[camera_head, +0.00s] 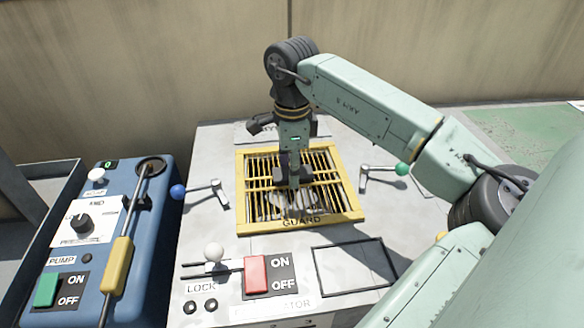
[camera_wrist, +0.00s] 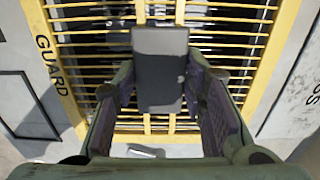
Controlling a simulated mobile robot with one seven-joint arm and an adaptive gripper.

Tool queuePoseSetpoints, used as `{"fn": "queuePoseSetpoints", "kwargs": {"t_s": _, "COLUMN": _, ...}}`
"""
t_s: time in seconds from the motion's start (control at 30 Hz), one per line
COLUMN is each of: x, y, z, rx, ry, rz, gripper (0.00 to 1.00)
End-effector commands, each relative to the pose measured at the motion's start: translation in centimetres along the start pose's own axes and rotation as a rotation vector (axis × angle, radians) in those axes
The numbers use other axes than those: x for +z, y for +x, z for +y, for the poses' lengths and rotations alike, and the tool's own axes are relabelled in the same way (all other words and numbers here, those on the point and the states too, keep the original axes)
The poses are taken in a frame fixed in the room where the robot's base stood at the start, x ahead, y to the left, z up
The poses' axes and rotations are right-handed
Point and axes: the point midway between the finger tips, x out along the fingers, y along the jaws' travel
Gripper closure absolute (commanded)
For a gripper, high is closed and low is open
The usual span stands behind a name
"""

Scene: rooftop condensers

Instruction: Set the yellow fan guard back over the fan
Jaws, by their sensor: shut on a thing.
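The yellow fan guard (camera_head: 258,226), a square barred frame marked GUARD, is in the middle of the grey condenser top in the head view. Its yellow rim also shows in the wrist view (camera_wrist: 48,70). My gripper (camera_head: 293,182) points down at the guard's middle and is shut on its dark grey handle (camera_wrist: 160,75); the fingers stand on either side of it in the wrist view. Dark gaps and grey shapes show through the bars, and the fan is mostly hidden. I cannot tell whether the guard rests flush or sits slightly above the top.
A black rectangular outline (camera_head: 352,268) is on the top at front right. A blue-knobbed lever (camera_head: 205,190) and a green-knobbed lever (camera_head: 385,172) flank the guard. A red ON/OFF switch (camera_head: 256,275) and white-knobbed LOCK lever (camera_head: 214,254) are in front. A blue pump box (camera_head: 125,190) stands left.

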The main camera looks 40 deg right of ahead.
Motion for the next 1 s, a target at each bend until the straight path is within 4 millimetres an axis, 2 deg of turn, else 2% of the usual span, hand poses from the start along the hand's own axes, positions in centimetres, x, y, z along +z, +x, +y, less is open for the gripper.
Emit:
{"fn": "queuePoseSetpoints", "kwargs": {"t_s": 0.77, "x": -0.01, "y": 0.36, "z": -0.02, "rx": -0.001, "ry": 0.000, "rz": 0.000, "gripper": 1.00}}
{"fn": "queuePoseSetpoints", "kwargs": {"t_s": 0.8, "x": 0.00, "y": 0.32, "z": -0.02, "rx": -0.001, "ry": 0.000, "rz": 0.000, "gripper": 0.61}}
{"fn": "queuePoseSetpoints", "kwargs": {"t_s": 1.0, "x": -0.01, "y": 0.31, "z": -0.01, "rx": -0.001, "ry": 0.000, "rz": 0.000, "gripper": 0.47}}
